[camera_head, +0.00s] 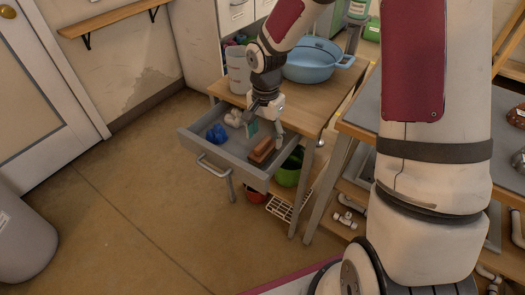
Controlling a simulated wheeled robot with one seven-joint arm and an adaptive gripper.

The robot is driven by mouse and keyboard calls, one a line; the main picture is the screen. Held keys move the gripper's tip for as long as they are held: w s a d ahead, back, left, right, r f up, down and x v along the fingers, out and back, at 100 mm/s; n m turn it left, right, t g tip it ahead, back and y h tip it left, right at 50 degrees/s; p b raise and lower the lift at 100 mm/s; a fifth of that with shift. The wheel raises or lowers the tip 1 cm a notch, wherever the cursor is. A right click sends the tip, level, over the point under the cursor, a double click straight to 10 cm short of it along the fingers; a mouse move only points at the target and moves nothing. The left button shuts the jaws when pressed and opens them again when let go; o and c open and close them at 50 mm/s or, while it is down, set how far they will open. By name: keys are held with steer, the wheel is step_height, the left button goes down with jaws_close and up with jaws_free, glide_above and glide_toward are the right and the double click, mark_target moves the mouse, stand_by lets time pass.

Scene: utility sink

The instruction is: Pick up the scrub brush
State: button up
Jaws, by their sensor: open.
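An orange-brown block-shaped item (262,150), which looks like the scrub brush, lies in the right part of the open grey drawer (213,163). It is small here, and I cannot make out bristles. My gripper (265,134) points down over the drawer, open, with its fingers just above and behind the brown item. One finger is near the item's right end; I cannot tell if it touches. A teal patch shows by the left finger, and I cannot tell whether it is a finger pad or a separate thing.
The drawer also holds a blue lump (216,134) and pale round items (234,118) at its left. A wooden tabletop (313,98) above carries a blue basin (311,62) and a whitish canister (238,70). A green bucket (288,172) stands below.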

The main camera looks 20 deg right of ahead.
mark_target(263, 142)
steer(key=f, duration=0.3)
steer(key=f+b, duration=0.1)
steer(key=shift+w+a+f, duration=0.1)
steer(key=shift+a+f, duration=0.25)
steer(key=c, duration=1.3)
